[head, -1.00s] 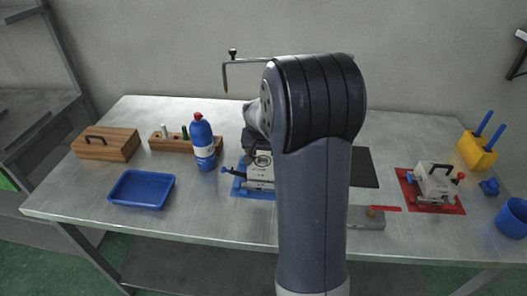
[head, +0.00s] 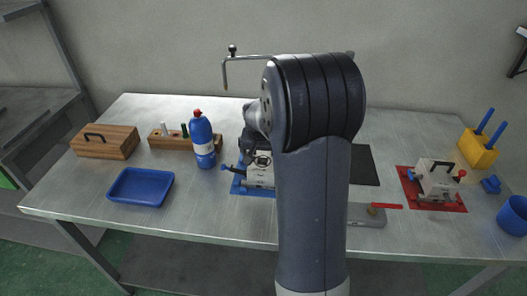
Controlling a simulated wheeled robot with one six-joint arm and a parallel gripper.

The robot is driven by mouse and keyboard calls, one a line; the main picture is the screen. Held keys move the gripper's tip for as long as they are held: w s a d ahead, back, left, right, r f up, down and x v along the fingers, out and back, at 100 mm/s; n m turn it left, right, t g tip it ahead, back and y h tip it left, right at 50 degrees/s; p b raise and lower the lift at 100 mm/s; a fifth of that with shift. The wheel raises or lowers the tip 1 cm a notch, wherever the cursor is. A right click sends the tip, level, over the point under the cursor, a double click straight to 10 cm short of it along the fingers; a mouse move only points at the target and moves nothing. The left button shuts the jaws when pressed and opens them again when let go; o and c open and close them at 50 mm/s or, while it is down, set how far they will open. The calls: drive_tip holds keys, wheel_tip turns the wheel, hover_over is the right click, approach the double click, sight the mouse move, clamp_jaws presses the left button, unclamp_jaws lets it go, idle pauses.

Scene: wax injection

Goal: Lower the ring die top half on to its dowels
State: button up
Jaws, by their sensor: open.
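A pale metal die (head: 261,176) stands on a blue mat (head: 238,188) at the middle of the table, partly hidden behind my arm. A dark round opening shows near its upper edge, and a blue-handled part sticks out at its left. My gripper (head: 254,144) is a dark shape at the die's top, mostly hidden by my arm. It looks open, with its fingers close to the upper part of the die. I cannot tell whether they touch it. The dowels and the seam between the halves cannot be made out.
A second die (head: 437,178) with a black handle sits on a red mat (head: 410,187) at right. A blue bottle (head: 202,145), wooden rack (head: 170,142) and blue tray (head: 140,187) stand left. A thin bent rod (head: 240,58) rises behind. A red-handled block (head: 366,217) lies in front.

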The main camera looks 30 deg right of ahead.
drive_tip(key=shift+r, duration=0.1)
drive_tip(key=v, duration=1)
drive_tip(key=shift+s+a+r, duration=0.15)
drive_tip(key=shift+a+r, duration=0.05)
drive_tip(key=shift+r, duration=0.1)
drive_tip(key=shift+f, duration=0.1)
drive_tip(key=x, duration=1)
drive_tip(key=shift+w+d+f, duration=0.2)
drive_tip(key=shift+r+p, duration=0.4)
drive_tip(key=shift+f, duration=0.2)
